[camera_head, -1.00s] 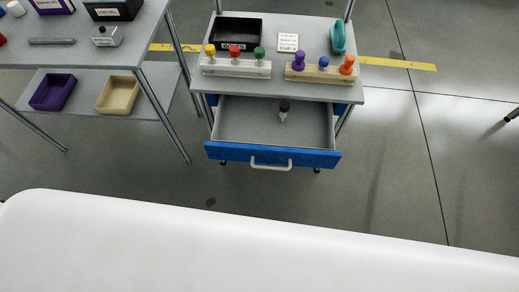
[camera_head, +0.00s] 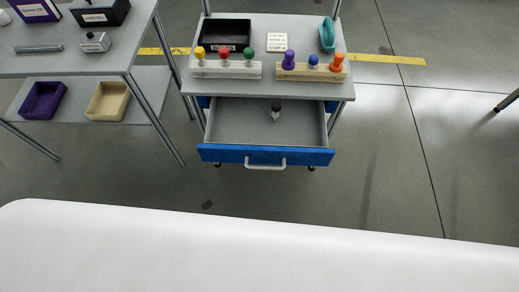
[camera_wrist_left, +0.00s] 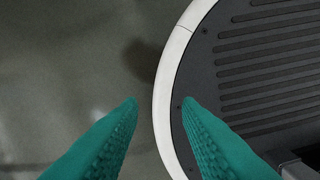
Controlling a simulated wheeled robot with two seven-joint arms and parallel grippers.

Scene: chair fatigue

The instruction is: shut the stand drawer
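The stand drawer (camera_head: 227,122) is pulled out toward me in the head view, below the grey stand top. Its blue front (camera_head: 230,154) carries a white handle (camera_head: 265,164). A small item with a dark top (camera_head: 275,112) is inside the drawer. My left gripper (camera_wrist_left: 160,103) shows only in the left wrist view, where its two teal fingers are apart with nothing between them. It is over the floor and the edge of a dark ribbed disc with a white rim, away from the drawer. My right gripper is in neither view.
The stand top (camera_head: 270,85) holds a black tray (camera_head: 209,45), a white peg block (camera_head: 226,70), a wooden peg block (camera_head: 312,74) and a teal item (camera_head: 327,36). A grey table (camera_head: 75,65) with bins stands left. A large white surface (camera_head: 250,245) fills the front. Floor at right is mostly clear.

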